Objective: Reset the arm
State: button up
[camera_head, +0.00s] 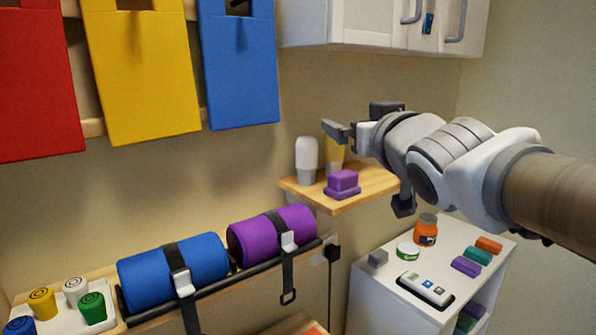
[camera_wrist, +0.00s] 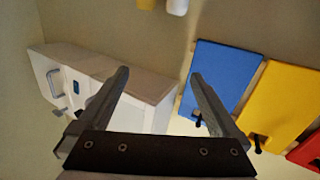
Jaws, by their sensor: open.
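My gripper (camera_head: 347,131) is raised at the end of my arm, which reaches in from the right in the head view. It is in front of the wall, a little above a small wooden shelf (camera_head: 366,188). In the wrist view my gripper (camera_wrist: 160,88) shows two grey fingers spread wide apart with nothing between them. A purple block on a base (camera_head: 342,184), a white bottle (camera_head: 306,160) and a yellow bottle (camera_head: 333,152) stand on the shelf. The yellow bottle is partly hidden behind my gripper.
Red (camera_head: 36,85), yellow (camera_head: 142,72) and blue (camera_head: 238,65) panels hang at left. A white cabinet (camera_head: 370,22) is above. Blue (camera_head: 172,270) and purple (camera_head: 270,234) rolls lie strapped below. A white cart (camera_head: 385,298) with jars and blocks stands under my arm.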

jog(key=s+d+f+m+g+h, duration=0.1)
jog(key=s+d+f+g+h, duration=0.2)
jog(key=f, duration=0.4)
jog(key=s+d+f+m+g, duration=0.2)
jog(key=s+d+f, duration=0.1)
jog(key=s+f, duration=0.25)
jog(key=s+a+f+g, duration=0.1)
jog(key=s+f+g, duration=0.5)
jog(key=s+f, duration=0.7)
jog(key=shift+g, duration=0.4)
jog(key=shift+w+a, duration=0.1)
